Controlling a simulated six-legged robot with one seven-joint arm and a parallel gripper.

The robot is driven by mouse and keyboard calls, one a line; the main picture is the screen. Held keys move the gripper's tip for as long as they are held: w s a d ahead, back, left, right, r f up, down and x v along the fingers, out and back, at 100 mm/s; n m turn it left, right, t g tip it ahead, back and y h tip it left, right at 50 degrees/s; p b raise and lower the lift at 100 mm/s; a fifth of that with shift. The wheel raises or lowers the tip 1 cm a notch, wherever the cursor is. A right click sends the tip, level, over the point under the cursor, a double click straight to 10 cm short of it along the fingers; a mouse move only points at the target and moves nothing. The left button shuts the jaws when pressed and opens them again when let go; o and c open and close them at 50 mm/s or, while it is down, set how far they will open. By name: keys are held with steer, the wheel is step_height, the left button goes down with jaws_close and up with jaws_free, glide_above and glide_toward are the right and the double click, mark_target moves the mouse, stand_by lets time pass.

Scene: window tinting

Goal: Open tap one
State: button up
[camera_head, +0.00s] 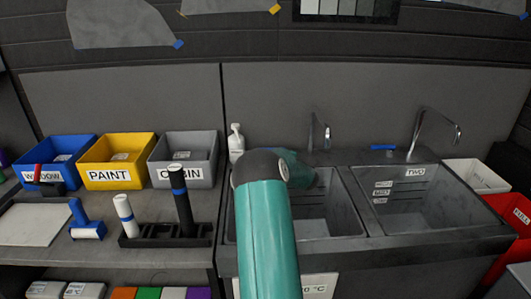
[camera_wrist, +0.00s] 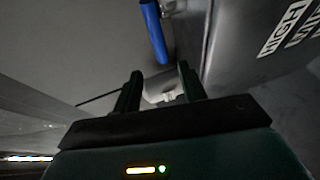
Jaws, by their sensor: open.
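The left tap (camera_head: 318,132) rises behind the left basin (camera_head: 322,212), which has no readable number in view. A second tap (camera_head: 432,132) stands over the right basin (camera_head: 428,205), marked TWO, with a blue handle (camera_head: 383,147) at its left. In the wrist view a blue bar-shaped handle (camera_wrist: 155,32) lies beyond my gripper (camera_wrist: 160,76). It is probably the left tap's lever, but I cannot be sure. My gripper is open, its fingers apart and short of the blue handle. In the head view my arm hides the gripper and part of the left basin.
A white pump bottle (camera_head: 236,142) stands left of the basins. Blue, yellow and grey bins (camera_head: 183,172) line the left counter, with rollers and a dark rack (camera_head: 165,236) in front. A basin wall with a HIGH label (camera_wrist: 286,27) is close on the right in the wrist view.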

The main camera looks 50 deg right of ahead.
steer(key=x, duration=0.9)
steer(key=shift+w, duration=0.15)
steer(key=shift+c, duration=0.2)
jaws_close()
